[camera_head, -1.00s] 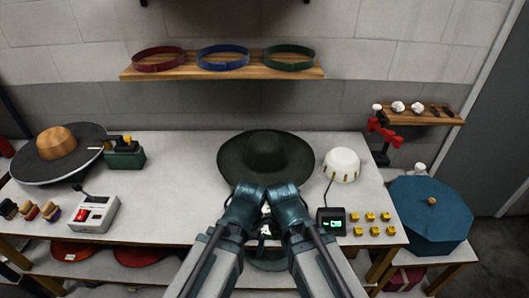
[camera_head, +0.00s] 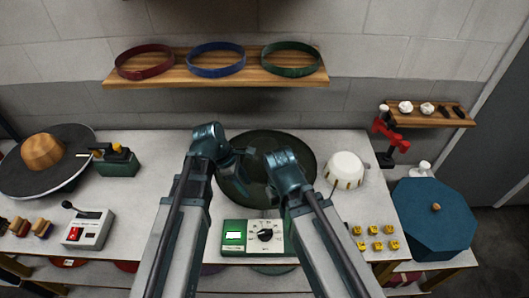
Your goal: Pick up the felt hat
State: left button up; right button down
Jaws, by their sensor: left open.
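The dark green wide-brimmed felt hat (camera_head: 262,143) lies on the white table at the centre of the head view. My two arms partly cover its brim. My left gripper (camera_head: 243,153) is open over the left part of the hat and points to the right. I cannot tell whether it touches the felt. My right wrist is over the right front part of the hat. The right gripper (camera_head: 271,192) is small and dark against the hat, and its jaw opening cannot be made out.
A white-and-green panel with a dial (camera_head: 252,237) is in front of the hat. A white dome (camera_head: 346,169) stands close on its right, with yellow blocks (camera_head: 374,230) nearer. A brown-topped disc (camera_head: 43,151) is at left and a blue octagonal box (camera_head: 436,210) at right. A shelf (camera_head: 215,70) hangs above.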

pick_arm(q)
jog(key=b, duration=0.8)
send_near(264, 203)
jog(key=s, duration=0.1)
jog(key=s+f, duration=0.1)
jog(key=shift+s+d+n, duration=0.25)
jog(key=shift+s+n, duration=0.05)
jog(key=shift+d+f, duration=0.2)
jog(key=shift+d, duration=0.05)
pick_arm(e)
notch_tip(264, 203, down, 8)
jog(key=shift+w+r, duration=0.1)
jog(key=shift+w, duration=0.05)
pick_arm(q)
jog(key=b+x, duration=0.4)
jog(key=x, duration=0.1)
jog(key=shift+d+b, duration=0.3)
jog(key=shift+b, duration=0.05)
pick_arm(e)
notch_tip(264, 203, down, 5)
jog(key=shift+r, duration=0.15)
pick_arm(q)
jog(key=shift+r, duration=0.1)
pick_arm(e)
jog(key=shift+r, duration=0.1)
pick_arm(q)
grip_shut()
